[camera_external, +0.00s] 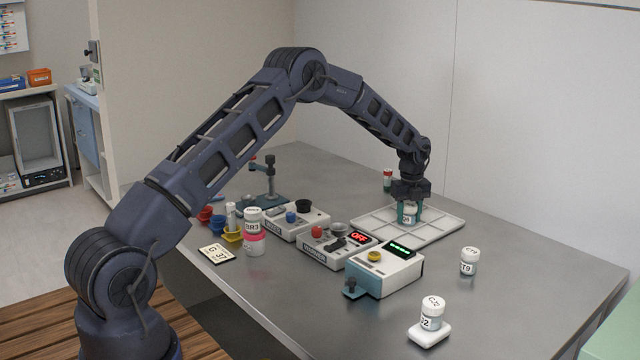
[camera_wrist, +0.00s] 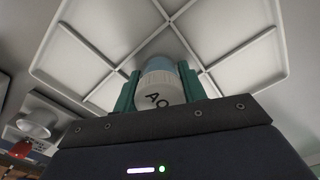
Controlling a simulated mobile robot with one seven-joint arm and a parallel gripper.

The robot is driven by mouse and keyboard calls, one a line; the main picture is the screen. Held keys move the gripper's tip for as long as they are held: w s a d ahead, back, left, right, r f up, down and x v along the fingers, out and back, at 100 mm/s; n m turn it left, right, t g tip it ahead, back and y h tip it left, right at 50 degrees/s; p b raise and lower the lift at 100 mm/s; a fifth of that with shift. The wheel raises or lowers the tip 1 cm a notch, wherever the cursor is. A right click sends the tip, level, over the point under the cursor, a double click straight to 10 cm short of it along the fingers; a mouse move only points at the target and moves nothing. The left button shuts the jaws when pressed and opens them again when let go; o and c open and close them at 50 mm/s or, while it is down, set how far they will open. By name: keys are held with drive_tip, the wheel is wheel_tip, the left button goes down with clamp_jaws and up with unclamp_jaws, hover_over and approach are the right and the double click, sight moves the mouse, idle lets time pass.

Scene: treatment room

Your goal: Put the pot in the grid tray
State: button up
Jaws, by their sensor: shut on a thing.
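The pot (camera_external: 409,214) is a small white-lidded jar with a label. My gripper (camera_external: 408,212) has its teal fingers shut on it, over the grid tray. In the wrist view the pot (camera_wrist: 160,82) is between the two teal fingers of my gripper (camera_wrist: 158,88), its white lid towards the camera and a blue-grey body beyond. The grid tray (camera_external: 440,232) is white, shallow and divided by ridges; its ridges also show in the wrist view (camera_wrist: 95,40). The pot is low over the tray; I cannot tell whether it touches the tray floor.
Other labelled pots stand on the steel table: one at right (camera_external: 469,262), one on a white pad (camera_external: 432,312), and a pink-banded one (camera_external: 254,235). A device with a green display (camera_external: 385,268) and an "OFF" device (camera_external: 338,245) stand in front of the tray.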

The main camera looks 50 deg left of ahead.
drive_tip(key=o, duration=0.7)
drive_tip(key=shift+f, duration=0.1)
